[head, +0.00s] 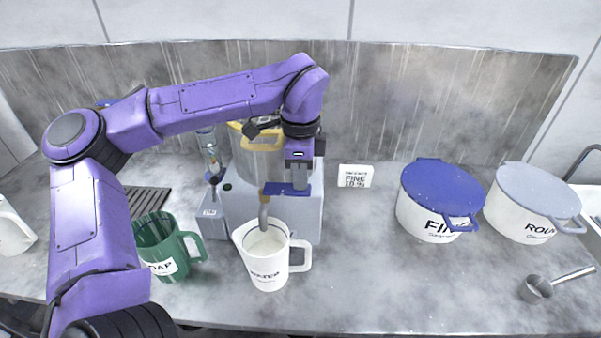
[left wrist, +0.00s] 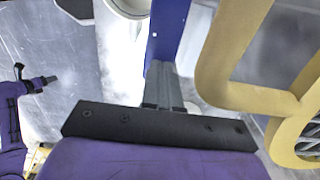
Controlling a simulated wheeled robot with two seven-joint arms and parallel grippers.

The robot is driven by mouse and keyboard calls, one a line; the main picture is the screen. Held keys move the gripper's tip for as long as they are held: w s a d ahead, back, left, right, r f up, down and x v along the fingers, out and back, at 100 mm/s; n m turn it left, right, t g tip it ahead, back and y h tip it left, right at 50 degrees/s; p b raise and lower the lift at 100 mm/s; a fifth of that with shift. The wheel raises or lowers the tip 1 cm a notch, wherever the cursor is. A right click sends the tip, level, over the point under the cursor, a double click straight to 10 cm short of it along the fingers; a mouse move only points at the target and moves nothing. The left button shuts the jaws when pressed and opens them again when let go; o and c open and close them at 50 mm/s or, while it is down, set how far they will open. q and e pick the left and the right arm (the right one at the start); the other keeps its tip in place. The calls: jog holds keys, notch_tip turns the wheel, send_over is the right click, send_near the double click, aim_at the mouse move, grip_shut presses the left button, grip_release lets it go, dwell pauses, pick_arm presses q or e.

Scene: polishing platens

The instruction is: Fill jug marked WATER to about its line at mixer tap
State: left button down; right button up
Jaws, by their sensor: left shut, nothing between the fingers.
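The white jug marked WATER (head: 264,265) stands upright on the counter, its handle to the right. The tap's brownish-grey spout (head: 263,212) hangs over its open mouth. I cannot make out a stream or the liquid level. My left gripper (head: 301,187) is shut and empty, pointing down beside the blue lever plate (head: 278,188) on the front of the mixer; I cannot tell if they touch. The left wrist view shows the shut fingers (left wrist: 163,86) next to a blue bar (left wrist: 169,32). My right gripper (left wrist: 46,81) seems to show small there; its opening is unclear.
The green SOAP jug (head: 168,252) stands left of the WATER jug. The mixer's grey housing (head: 303,222) is behind it. A blue-lidded FINE pot (head: 425,212), a grey-lidded pot (head: 520,215) and a metal scoop (head: 537,289) are at right. The counter between is clear.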

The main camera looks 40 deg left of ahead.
pick_arm(q)
jog(key=f+y+b, duration=0.1)
jog(key=f+g+y+b, duration=0.1)
jog(key=d+f+g+y+b, duration=0.1)
jog(key=shift+w+f, duration=0.25)
jog(key=shift+w, duration=0.05)
jog(key=shift+w+r, duration=0.1)
jog(key=shift+r, duration=0.15)
jog(key=shift+a, duration=0.15)
jog(key=shift+r, duration=0.1)
jog(key=shift+r+p, duration=0.5)
jog(key=shift+r, duration=0.25)
